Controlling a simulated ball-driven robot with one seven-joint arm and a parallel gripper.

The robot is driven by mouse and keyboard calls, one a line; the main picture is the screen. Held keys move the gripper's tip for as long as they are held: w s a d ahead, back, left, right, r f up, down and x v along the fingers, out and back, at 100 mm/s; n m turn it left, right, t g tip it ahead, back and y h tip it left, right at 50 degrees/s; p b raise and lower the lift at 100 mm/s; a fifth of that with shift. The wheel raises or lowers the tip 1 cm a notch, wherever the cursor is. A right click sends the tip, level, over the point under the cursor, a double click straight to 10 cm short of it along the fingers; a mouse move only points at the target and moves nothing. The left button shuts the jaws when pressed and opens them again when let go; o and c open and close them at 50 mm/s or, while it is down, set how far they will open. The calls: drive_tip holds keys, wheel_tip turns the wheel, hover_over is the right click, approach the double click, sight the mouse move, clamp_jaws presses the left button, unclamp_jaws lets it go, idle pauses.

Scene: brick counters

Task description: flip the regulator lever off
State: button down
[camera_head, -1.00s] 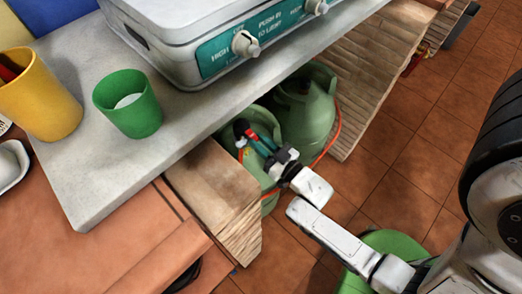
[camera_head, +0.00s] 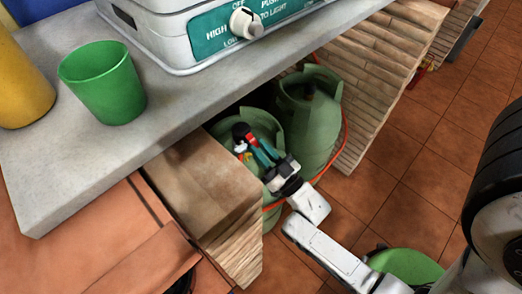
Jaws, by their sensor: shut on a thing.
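Two green gas cylinders stand under the grey counter in the head view, the near one (camera_head: 270,122) and the far one (camera_head: 311,104). The regulator (camera_head: 240,132), with a black top and small red and white parts, sits on top of the near cylinder. My gripper (camera_head: 252,146) reaches in from the lower right with its teal fingers at the regulator. The fingers are shut on a small part there, seemingly the red regulator lever (camera_head: 250,139). The lever's exact angle is too small to tell, and the fingers partly cover it.
The counter (camera_head: 180,95) overhangs the cylinders and holds a stove (camera_head: 180,35), a green cup (camera_head: 103,85) and a yellow cup (camera_head: 22,85). Brick supports stand left (camera_head: 205,190) and right (camera_head: 385,60). An orange hose (camera_head: 345,130) curves beside the cylinders. Tiled floor is open at right.

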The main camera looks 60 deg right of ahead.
drive_tip(key=c, duration=1)
unclamp_jaws()
drive_tip(key=shift+r+p, duration=0.15)
drive_tip(key=shift+p, duration=0.15)
